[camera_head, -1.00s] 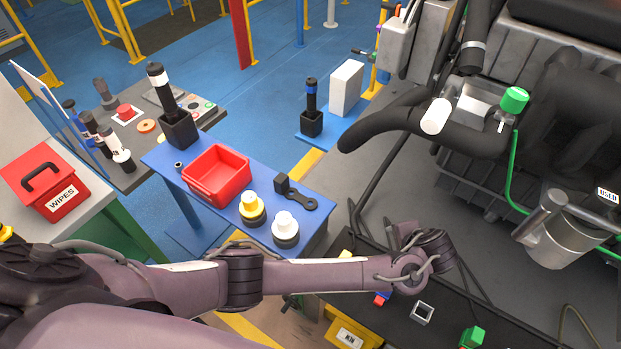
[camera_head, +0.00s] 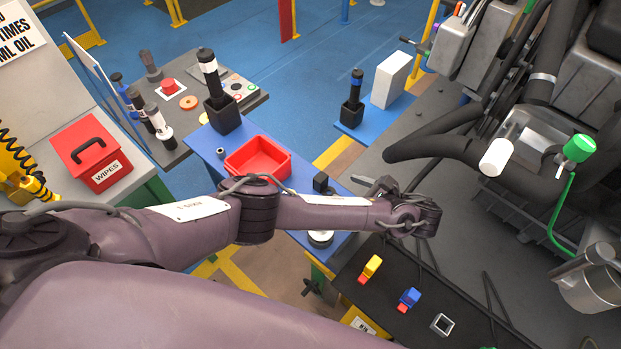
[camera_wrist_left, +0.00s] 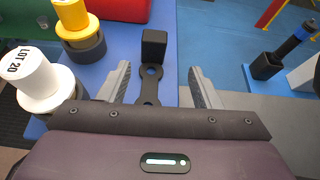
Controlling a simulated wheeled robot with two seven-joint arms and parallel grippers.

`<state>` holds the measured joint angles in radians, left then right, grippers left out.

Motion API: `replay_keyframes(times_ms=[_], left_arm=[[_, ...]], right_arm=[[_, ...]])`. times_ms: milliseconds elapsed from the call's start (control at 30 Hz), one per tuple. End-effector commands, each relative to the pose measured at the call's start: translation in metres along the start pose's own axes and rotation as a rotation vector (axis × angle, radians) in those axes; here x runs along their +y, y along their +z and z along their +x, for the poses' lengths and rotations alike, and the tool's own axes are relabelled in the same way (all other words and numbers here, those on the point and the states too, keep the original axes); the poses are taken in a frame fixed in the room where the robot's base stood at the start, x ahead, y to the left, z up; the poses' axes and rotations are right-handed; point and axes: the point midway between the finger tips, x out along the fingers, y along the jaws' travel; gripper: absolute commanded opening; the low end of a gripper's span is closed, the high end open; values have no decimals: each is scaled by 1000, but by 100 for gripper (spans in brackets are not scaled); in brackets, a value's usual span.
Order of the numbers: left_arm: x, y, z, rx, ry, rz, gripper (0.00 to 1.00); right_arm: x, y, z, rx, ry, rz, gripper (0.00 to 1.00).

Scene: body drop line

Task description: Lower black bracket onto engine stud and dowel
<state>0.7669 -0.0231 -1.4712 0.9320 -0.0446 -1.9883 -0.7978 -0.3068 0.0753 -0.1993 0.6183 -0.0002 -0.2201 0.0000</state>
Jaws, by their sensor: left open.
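The black bracket lies on the blue table; its upright block (camera_head: 321,182) shows in the head view just past my left forearm, which hides part of it. In the left wrist view the bracket (camera_wrist_left: 152,87) shows its block and a flat link with round holes. My left gripper (camera_head: 372,184) is at the table's right edge. In the left wrist view its two fingers (camera_wrist_left: 160,72) are apart, with the bracket between them in the picture and nothing gripped. The engine (camera_head: 530,130) is at the right. I cannot make out its stud and dowel. My right gripper is out of view.
The blue table (camera_head: 205,146) also bears a red tray (camera_head: 257,158), a black holder (camera_head: 222,117), a yellow-topped part (camera_wrist_left: 72,20) and a white "LOT 20" part (camera_wrist_left: 40,80). A black bench (camera_head: 385,328) with small coloured pieces lies in front.

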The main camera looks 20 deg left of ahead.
Motion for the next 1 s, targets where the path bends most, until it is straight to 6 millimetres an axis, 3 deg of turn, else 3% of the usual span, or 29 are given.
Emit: replay_keyframes(times_ms=[133, 600, 933, 1000], left_arm=[[7, 2, 6, -41, -4, 38, 58], [8, 5, 68, -39, -5, 36, 58], [8, 9, 74, -37, -6, 36, 58], [8, 9, 74, -37, -5, 36, 50]], right_arm=[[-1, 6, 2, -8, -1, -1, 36], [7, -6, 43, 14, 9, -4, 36], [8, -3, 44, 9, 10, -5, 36], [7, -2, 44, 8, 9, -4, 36]])
